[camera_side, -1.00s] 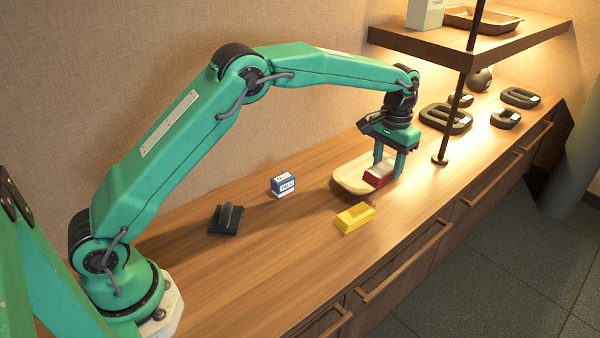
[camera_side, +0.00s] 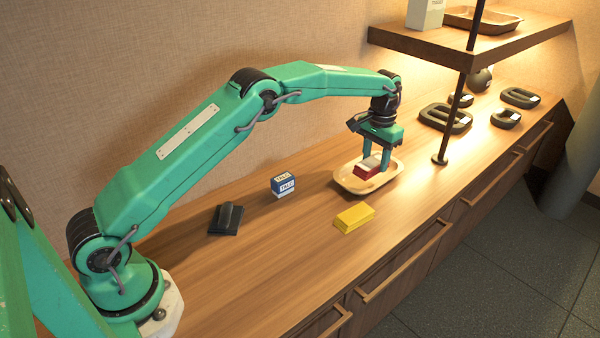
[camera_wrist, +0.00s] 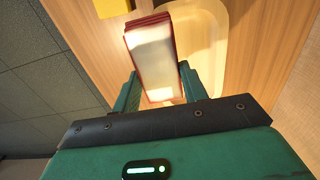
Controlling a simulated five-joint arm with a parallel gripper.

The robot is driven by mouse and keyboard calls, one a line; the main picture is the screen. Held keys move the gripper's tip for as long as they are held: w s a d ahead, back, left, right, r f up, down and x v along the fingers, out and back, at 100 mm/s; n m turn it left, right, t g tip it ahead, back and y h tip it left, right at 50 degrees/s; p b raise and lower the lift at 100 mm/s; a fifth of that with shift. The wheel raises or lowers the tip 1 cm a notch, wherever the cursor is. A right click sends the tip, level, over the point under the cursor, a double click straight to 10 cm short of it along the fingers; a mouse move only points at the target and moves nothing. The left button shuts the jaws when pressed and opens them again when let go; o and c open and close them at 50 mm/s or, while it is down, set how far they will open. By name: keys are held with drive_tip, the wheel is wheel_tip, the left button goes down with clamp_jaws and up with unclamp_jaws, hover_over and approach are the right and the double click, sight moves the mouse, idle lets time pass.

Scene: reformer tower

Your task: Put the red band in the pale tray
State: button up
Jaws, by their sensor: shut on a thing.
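The red band (camera_side: 367,171) is a small red block with a pale top face. My gripper (camera_side: 376,162) is shut on it, one finger at each side. The pale tray (camera_side: 347,187) is a shallow cream dish with rounded corners on the wooden counter. In the side view the red band overlaps the tray's inside; I cannot tell whether it touches the floor of the tray. In the wrist view the red band (camera_wrist: 152,58) lies between the fingers (camera_wrist: 158,88), and the tray (camera_wrist: 222,45) is behind it and to its right.
A yellow block (camera_side: 354,218) lies just in front of the tray. A blue and white box (camera_side: 283,186) and a black block with a raised grip (camera_side: 227,219) stand to the left. A dark post (camera_side: 448,130) rises right of the tray, under a shelf (camera_side: 420,45).

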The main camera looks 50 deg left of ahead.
drive_tip(key=shift+w+a+f, duration=0.45)
drive_tip(key=shift+a+f, duration=0.05)
drive_tip(key=shift+a, duration=0.25)
drive_tip(key=shift+w+a+f, duration=0.4)
drive_tip(key=shift+a+f, duration=0.15)
drive_tip(key=shift+a, duration=0.2)
drive_tip(key=shift+w+a+f, duration=0.45)
drive_tip(key=shift+a+f, duration=0.05)
drive_tip(key=shift+a, duration=0.25)
drive_tip(key=shift+f, duration=0.1)
drive_tip(key=shift+f, duration=1.9)
drive_tip(key=shift+f, duration=0.1)
drive_tip(key=o, duration=0.7)
wheel_tip(320, 180, up, 12)
drive_tip(key=shift+r, duration=0.15)
drive_tip(key=shift+r, duration=0.1)
